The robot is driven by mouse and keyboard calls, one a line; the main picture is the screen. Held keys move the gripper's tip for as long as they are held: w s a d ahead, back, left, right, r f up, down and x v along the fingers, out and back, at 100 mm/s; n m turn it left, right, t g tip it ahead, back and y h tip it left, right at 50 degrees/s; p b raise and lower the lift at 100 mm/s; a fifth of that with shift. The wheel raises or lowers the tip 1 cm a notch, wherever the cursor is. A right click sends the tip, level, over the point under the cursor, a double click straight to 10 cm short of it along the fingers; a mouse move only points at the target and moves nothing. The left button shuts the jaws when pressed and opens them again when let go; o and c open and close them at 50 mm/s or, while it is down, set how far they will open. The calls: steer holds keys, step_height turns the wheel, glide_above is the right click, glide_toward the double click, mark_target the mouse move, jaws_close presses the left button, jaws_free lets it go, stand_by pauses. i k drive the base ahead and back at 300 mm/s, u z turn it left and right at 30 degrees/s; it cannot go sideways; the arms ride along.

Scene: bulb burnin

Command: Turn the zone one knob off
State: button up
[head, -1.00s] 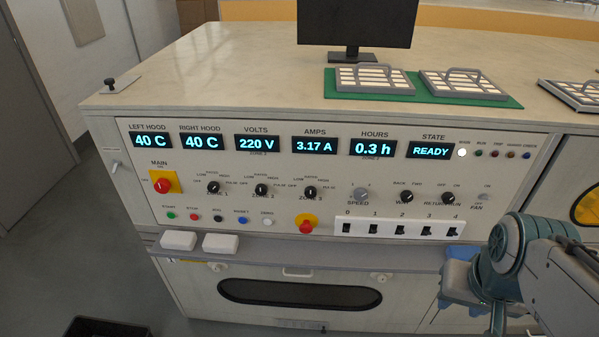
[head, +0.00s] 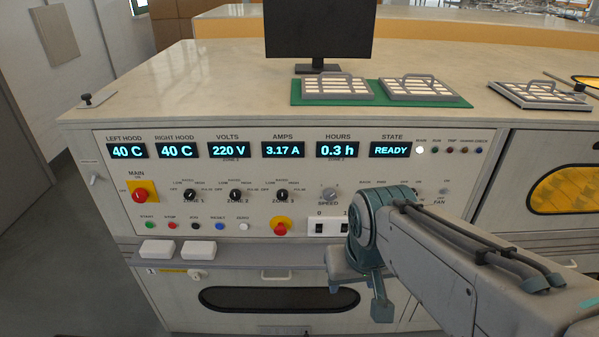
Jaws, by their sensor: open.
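The zone one knob (head: 190,195) is a small black dial on the control panel, the leftmost of three zone knobs, right of the red main switch. My arm hides part of the switch row and the right-hand knobs.
The zone two knob (head: 235,195) and zone three knob (head: 282,195) sit close by. A red main switch (head: 139,195) and red emergency button (head: 281,226) stick out. Two white blocks (head: 157,249) rest on the ledge below. Space before the left panel is clear.

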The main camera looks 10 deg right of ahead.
mark_target(188, 193)
steer(key=u, duration=0.05)
steer(key=k, duration=0.5)
steer(key=u, duration=1.75)
steer(key=i, duration=1.05)
steer(key=z, duration=2)
